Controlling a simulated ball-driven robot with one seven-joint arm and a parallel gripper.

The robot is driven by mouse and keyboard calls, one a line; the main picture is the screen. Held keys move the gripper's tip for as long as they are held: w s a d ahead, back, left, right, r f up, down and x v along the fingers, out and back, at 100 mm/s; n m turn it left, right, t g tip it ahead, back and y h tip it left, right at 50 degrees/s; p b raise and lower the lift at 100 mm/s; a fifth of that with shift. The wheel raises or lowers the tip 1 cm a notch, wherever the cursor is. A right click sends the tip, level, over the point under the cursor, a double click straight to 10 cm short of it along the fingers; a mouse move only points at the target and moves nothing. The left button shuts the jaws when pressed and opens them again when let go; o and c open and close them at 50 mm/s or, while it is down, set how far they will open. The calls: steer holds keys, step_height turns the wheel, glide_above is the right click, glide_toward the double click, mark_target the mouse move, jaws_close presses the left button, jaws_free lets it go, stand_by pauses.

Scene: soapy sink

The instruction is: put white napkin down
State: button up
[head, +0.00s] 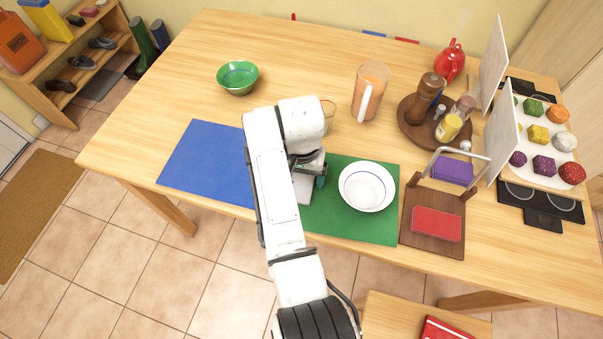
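A small white flat patch (304,192), which looks like the white napkin, shows just below my gripper at the left edge of the green mat (330,225). My arm hides most of it. My gripper (319,180) is over the left part of the green mat, beside the white bowl with a blue ring (367,186). Its fingers are mostly hidden by my wrist. I cannot tell whether they are closed on the napkin or whether the napkin touches the mat.
A blue mat (205,160) lies to the left, bare where visible. A green bowl (238,77), a pitcher (370,92) and a round tray with a pepper mill (428,95) stand farther back. A wooden board with a red block (437,223) is right of the green mat.

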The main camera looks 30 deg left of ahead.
mark_target(302, 179)
step_height(302, 179, up, 12)
steer(key=shift+r, duration=0.15)
stand_by(0.6)
